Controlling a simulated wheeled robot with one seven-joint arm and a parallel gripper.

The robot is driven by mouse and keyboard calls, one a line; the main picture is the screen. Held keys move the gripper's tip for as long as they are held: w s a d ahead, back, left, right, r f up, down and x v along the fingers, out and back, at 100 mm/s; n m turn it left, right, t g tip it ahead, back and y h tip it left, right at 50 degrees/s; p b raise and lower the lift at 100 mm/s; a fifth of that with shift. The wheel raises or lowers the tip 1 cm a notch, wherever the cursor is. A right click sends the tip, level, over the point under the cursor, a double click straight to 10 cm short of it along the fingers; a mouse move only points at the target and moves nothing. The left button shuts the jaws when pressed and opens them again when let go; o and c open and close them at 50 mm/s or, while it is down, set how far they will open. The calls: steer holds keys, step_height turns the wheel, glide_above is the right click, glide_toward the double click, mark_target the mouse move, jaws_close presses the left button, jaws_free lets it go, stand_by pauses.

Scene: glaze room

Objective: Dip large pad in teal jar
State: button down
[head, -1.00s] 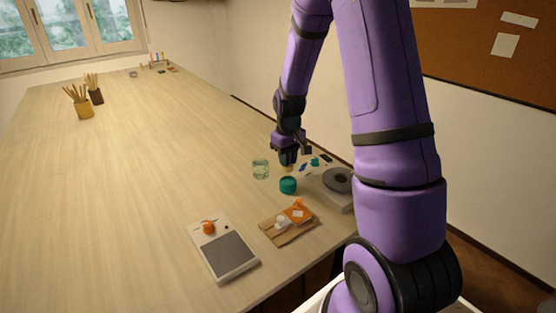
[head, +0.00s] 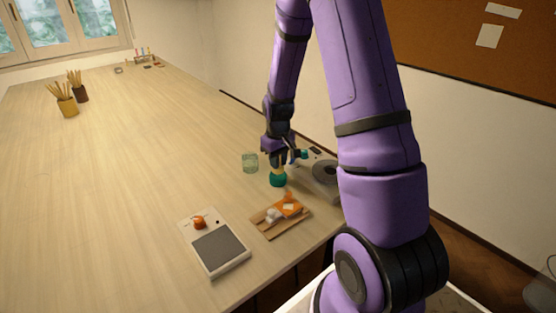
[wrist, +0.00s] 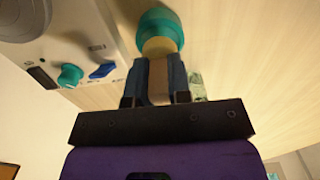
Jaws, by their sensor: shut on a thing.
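My gripper (head: 279,156) points down over the teal jar (head: 278,181) near the right side of the table. In the wrist view my gripper (wrist: 158,84) is shut on the tan handle of the large pad (wrist: 158,48). The pad's pale yellow end is at the mouth of the teal jar (wrist: 164,22) and overlaps it in that view. The pad also shows as a small yellow patch just above the jar in the head view (head: 279,169). How far the pad is inside the jar cannot be told.
A glass jar (head: 250,162) stands left of the teal jar. A white device with a grey disc (head: 325,172) is close on the right. A wooden tray (head: 267,230) and a grey-topped board (head: 218,250) lie nearer. The table's left half is mostly clear.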

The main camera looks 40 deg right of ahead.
steer(key=shift+f, duration=0.5)
steer(key=shift+f, duration=0.6)
steer(key=shift+f, duration=0.25)
stand_by(1.1)
steer(key=shift+r, duration=0.1)
steer(key=shift+r, duration=2.9)
